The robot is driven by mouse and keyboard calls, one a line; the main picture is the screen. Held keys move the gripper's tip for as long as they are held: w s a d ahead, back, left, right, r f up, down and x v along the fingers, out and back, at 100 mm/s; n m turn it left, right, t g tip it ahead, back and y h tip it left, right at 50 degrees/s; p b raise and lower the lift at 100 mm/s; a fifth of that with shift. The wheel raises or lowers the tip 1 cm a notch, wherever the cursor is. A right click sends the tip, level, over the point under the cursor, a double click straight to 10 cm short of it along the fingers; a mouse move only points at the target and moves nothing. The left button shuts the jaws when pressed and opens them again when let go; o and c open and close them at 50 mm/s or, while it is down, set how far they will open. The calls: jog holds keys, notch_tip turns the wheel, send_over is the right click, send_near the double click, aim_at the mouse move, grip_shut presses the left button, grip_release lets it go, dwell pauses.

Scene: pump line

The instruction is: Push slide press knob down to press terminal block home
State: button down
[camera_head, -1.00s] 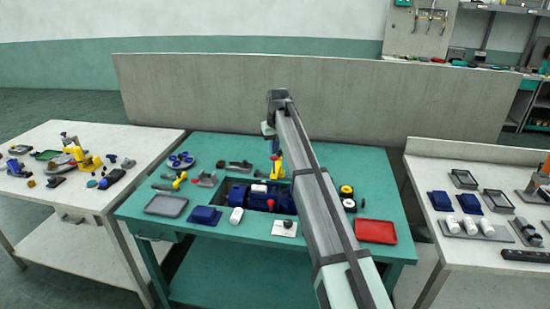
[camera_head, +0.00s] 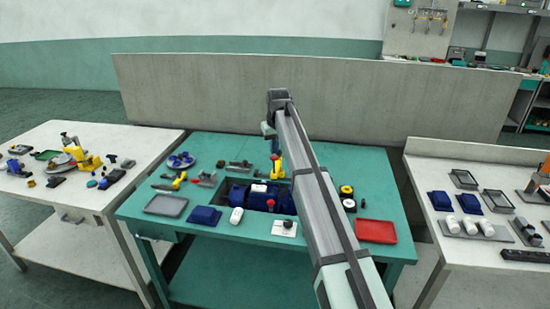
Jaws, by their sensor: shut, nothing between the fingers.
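A small yellow upright device (camera_head: 278,168) stands behind the blue pump on the green table; it may be the slide press, but its knob cannot be made out. My gripper (camera_head: 273,147) hangs from the far end of my arm, pointing down just above the yellow device. It is shut, with nothing seen in it. Its fingertips are tiny and partly lost against the device, so I cannot tell whether they touch it. The blue pump (camera_head: 238,194) sits in the dark recess, partly hidden by my arm. The terminal block cannot be told apart at this size.
White tables with parts stand left (camera_head: 60,205) and right (camera_head: 480,257). A grey partition (camera_head: 190,95) rises behind.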

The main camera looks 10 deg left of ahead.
aim_at(275, 158)
jog(key=shift+f, duration=1.25)
jog(key=shift+w+f, duration=0.1)
jog(key=shift+f, duration=2.05)
dwell(1.9)
jog(key=shift+r, duration=0.1)
dwell(0.5)
